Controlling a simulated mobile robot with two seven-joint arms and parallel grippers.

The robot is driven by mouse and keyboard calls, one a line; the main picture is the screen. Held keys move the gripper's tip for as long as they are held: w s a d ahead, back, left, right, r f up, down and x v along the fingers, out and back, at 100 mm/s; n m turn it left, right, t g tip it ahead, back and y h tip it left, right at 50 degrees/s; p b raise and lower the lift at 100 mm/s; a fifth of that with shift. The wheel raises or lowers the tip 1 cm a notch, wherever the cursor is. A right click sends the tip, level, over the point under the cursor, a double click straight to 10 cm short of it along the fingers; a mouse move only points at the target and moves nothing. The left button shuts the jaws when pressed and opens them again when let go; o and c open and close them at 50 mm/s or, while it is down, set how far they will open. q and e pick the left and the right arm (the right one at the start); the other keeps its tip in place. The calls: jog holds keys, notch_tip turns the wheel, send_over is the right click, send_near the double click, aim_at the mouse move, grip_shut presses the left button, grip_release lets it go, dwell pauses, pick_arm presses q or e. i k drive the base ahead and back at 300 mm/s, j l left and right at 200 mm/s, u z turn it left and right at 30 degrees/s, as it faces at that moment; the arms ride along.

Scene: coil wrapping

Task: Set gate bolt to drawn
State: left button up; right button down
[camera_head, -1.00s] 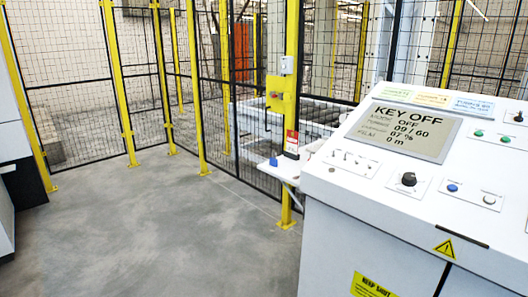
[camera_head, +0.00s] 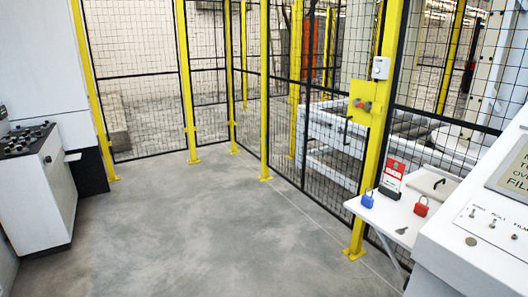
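The gate bolt unit (camera_head: 368,104) is a yellow box on a yellow post of the mesh fence, right of centre. It has a red part and a dark knob on its face, and a black handle (camera_head: 347,131) hangs at its left. Whether the bolt is drawn or thrown is too small to tell. Neither of my grippers shows in the head view.
A small white shelf (camera_head: 385,212) below the post holds a blue padlock (camera_head: 367,200), a red padlock (camera_head: 421,207) and a red-and-white tag (camera_head: 391,178). A white console (camera_head: 470,245) stands at right, a cabinet (camera_head: 40,190) at left. The grey floor (camera_head: 200,225) between is clear.

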aim_at(360, 104)
jog(key=i+u, duration=0.25)
jog(key=i, duration=0.3)
jog(key=i+u, duration=0.3)
jog(key=i, duration=0.25)
jog(key=i+z, duration=0.3)
jog(key=i, duration=0.15)
jog(key=i+j+z, duration=0.3)
jog(key=i, duration=0.15)
jog(key=i+z, duration=0.15)
jog(key=z, duration=0.25)
jog(key=i+z, duration=0.2)
jog(key=z, duration=0.2)
jog(key=i+j+z, duration=0.1)
jog(key=z, duration=0.25)
